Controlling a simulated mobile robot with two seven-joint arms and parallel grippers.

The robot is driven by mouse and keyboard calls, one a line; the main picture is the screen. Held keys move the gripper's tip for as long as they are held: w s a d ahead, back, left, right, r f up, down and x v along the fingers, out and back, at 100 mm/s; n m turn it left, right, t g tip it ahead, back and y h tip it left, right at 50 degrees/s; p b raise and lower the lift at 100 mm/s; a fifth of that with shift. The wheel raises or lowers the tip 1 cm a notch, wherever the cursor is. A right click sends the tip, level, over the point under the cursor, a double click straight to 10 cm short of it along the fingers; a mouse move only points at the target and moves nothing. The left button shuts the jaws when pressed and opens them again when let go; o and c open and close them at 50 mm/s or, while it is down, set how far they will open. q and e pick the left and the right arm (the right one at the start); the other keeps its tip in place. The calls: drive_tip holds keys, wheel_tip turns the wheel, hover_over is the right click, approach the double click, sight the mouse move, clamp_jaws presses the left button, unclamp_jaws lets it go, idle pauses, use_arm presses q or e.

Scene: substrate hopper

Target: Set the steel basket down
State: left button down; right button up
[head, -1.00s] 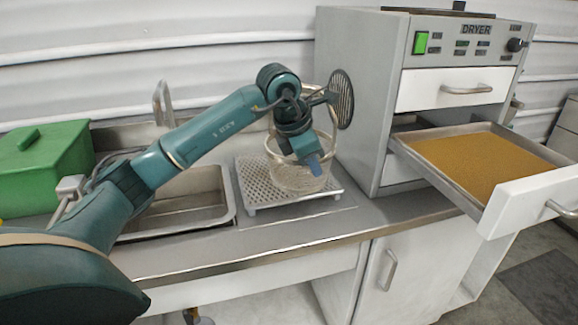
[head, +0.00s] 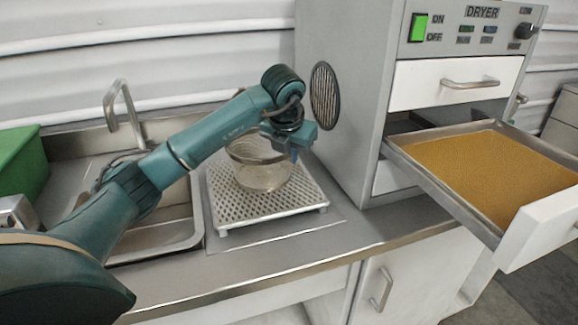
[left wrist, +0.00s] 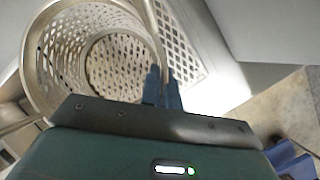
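The steel basket (head: 262,175) is a round mesh basket standing upright over the perforated metal rack (head: 222,220). From this angle I cannot tell whether its bottom touches the rack. My left gripper (head: 294,153) is at the basket's upper right side. The gripper and wrist hide part of the rim and handle in the head view. My right gripper is not in view.
A sink (head: 160,240) with a tap (head: 122,105) lies left of the rack, and a green box (head: 20,165) further left. The dryer (head: 345,60) stands close on the right, with a drawer (head: 545,215) of yellow-brown grains pulled out. The counter is clear in front of the rack.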

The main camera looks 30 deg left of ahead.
use_arm(q)
wheel_tip(320, 180, down, 3)
drive_tip(key=shift+f, duration=0.2)
drive_tip(key=c, duration=1.6)
unclamp_jaws()
drive_tip(key=shift+c, duration=0.2)
